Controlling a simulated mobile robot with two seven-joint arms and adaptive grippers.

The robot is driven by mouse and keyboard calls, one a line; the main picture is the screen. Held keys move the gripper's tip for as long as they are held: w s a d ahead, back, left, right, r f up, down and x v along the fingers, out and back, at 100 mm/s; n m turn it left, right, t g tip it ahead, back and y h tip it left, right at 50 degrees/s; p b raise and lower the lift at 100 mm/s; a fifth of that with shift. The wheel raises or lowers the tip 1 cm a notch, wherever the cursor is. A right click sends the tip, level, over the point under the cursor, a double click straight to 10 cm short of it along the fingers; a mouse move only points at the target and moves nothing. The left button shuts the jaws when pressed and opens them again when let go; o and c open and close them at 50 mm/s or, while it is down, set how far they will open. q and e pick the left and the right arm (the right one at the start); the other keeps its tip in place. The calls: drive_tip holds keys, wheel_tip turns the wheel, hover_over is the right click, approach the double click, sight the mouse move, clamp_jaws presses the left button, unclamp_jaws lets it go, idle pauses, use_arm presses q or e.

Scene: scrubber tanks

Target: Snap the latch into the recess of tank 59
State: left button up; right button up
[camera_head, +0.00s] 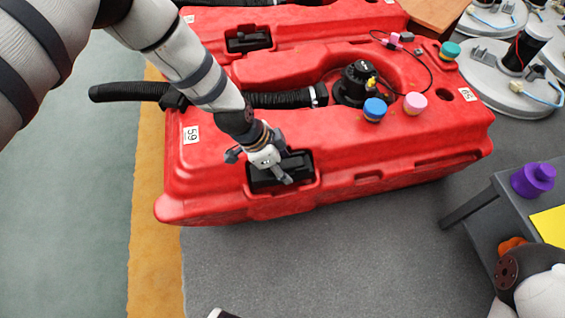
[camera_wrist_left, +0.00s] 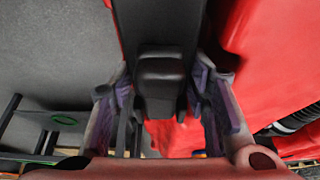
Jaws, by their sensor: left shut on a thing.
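Tank 59 (camera_head: 400,150) is the near red tank, with a white "59" label on its left end. The black latch (camera_head: 297,165) sits at a dark recess (camera_head: 312,185) in the tank's near side. My left gripper (camera_head: 268,168) is over this recess, its fingers around the latch. In the left wrist view the black latch (camera_wrist_left: 160,80) lies between the two fingers of my left gripper (camera_wrist_left: 163,100), which is shut on it. The fingers hide part of the latch in the head view, and I cannot tell whether it is fully seated.
A second red tank (camera_head: 300,25) stands behind. Black hose (camera_head: 130,92), a blue cap (camera_head: 375,109) and a pink cap (camera_head: 416,103) are on or beside tank 59. A grey table (camera_head: 485,205) with a purple container (camera_head: 533,180) stands at right.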

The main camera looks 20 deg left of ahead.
use_arm(q)
drive_tip(key=shift+f, duration=0.1)
idle(0.3)
drive_tip(key=shift+f, duration=0.4)
drive_tip(key=shift+f+b, duration=0.35)
drive_tip(key=shift+f, duration=0.05)
idle(0.6)
drive_tip(key=o, duration=1.7)
drive_tip(key=shift+w, duration=0.1)
drive_tip(key=shift+c, duration=0.2)
drive_tip(key=shift+r, duration=0.1)
drive_tip(key=shift+w+a, duration=0.15)
drive_tip(key=shift+c, duration=0.6)
drive_tip(key=shift+r, duration=0.15)
drive_tip(key=shift+c, duration=0.2)
